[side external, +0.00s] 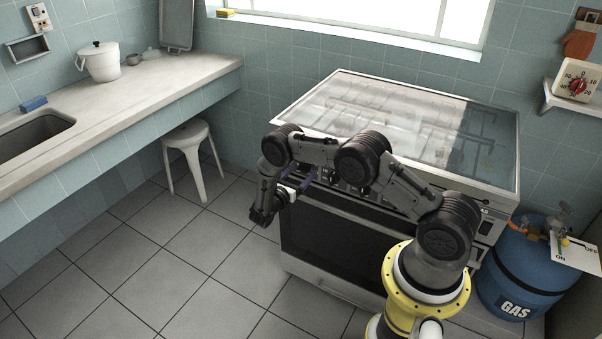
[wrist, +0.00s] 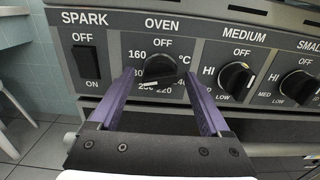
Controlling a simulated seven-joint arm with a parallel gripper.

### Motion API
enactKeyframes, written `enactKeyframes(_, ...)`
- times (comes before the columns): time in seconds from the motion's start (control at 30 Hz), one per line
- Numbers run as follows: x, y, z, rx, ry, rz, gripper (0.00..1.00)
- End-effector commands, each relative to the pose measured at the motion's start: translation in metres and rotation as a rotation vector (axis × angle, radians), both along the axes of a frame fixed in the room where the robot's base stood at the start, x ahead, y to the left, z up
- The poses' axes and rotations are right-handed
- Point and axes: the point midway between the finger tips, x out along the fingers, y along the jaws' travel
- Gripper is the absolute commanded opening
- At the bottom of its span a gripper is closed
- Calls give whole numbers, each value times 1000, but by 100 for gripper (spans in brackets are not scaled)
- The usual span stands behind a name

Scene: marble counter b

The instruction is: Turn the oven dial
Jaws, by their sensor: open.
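The oven dial (wrist: 158,66) is a round black knob on the stove's dark control panel, under the word OVEN. OFF is printed above it and temperatures around it. Its white mark sits at the lower edge, near the printed 250, turned away from OFF. My gripper (wrist: 158,75) is open, with one purple finger on each side of the dial. Whether either finger touches it, I cannot tell. In the side external view my gripper (side external: 301,178) is at the left part of the stove front, and the arm hides the oven dial there.
The SPARK switch (wrist: 87,63) is left of the oven dial. The MEDIUM knob (wrist: 236,78) and SMALL knob (wrist: 298,87) are to the right. The stove (side external: 519,160) has a glass top. A stool (side external: 192,143) stands left, and a blue gas bottle (side external: 518,275) stands right.

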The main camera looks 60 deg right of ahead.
Motion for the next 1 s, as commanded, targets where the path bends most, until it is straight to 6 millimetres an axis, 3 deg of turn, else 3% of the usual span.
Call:
enactKeyframes(0.07, 0, 0, 0, 0, 0, 0, 73)
enactKeyframes(0.47, 0, 0, 0, 0, 0, -1, 1)
enactKeyframes(0.77, 0, 1, 0, 0, 28, -1, 0)
enactKeyframes(1.0, -1, 1, 0, -1, 153, -1, 0)
